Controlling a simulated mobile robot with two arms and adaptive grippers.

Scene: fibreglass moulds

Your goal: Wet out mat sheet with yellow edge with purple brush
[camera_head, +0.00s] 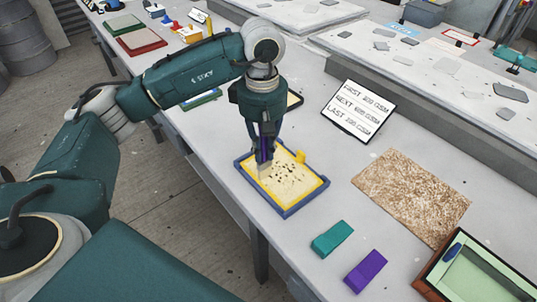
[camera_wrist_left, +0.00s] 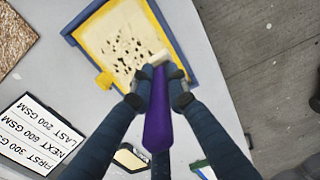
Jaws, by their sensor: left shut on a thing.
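My left gripper (camera_head: 262,143) is shut on the purple brush (camera_wrist_left: 158,118), whose handle points back toward the wrist. The brush's pale bristles (camera_head: 264,170) are down at the mat sheet with yellow edge (camera_head: 298,186); I cannot tell whether they press on it. The sheet is cream with dark specks and lies in a blue-rimmed tray (camera_head: 290,212). A yellow tab (camera_head: 300,157) stands at its far edge. In the left wrist view the sheet (camera_wrist_left: 110,35) lies ahead of the brush tip, and the gripper (camera_wrist_left: 158,88) grips the handle. My right gripper is not in view.
Right of the tray are a sign with layer weights (camera_head: 358,111), a brown speckled sheet (camera_head: 411,195), a teal block (camera_head: 332,239) and a purple block (camera_head: 366,271). A brown-framed green tray (camera_head: 440,285) is at the lower right. Bare table separates these.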

